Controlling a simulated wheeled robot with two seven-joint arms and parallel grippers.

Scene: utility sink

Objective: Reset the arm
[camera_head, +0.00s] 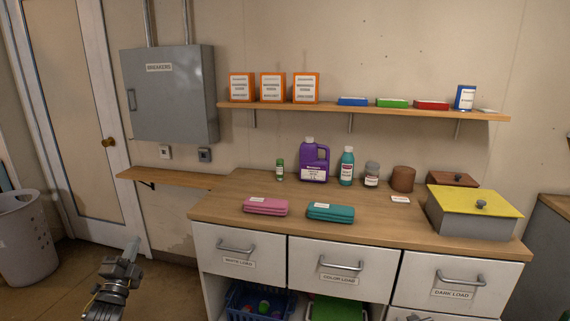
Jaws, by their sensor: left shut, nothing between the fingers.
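My left gripper (132,246) is at the lower left, above the floor in front of the door side of the room. Its fingers are shut and empty, and they point up and away from me. It touches nothing that I can see and is well left of the drawer cabinet (240,280). My right gripper cannot be made out in this view.
A white laundry basket (23,240) stands at the far left. The wooden counter (340,228) holds pink (265,207) and teal (330,212) folded cloths, bottles and a yellow-lidded box (470,215). A low wooden shelf (165,180) juts out left. Floor around the gripper is clear.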

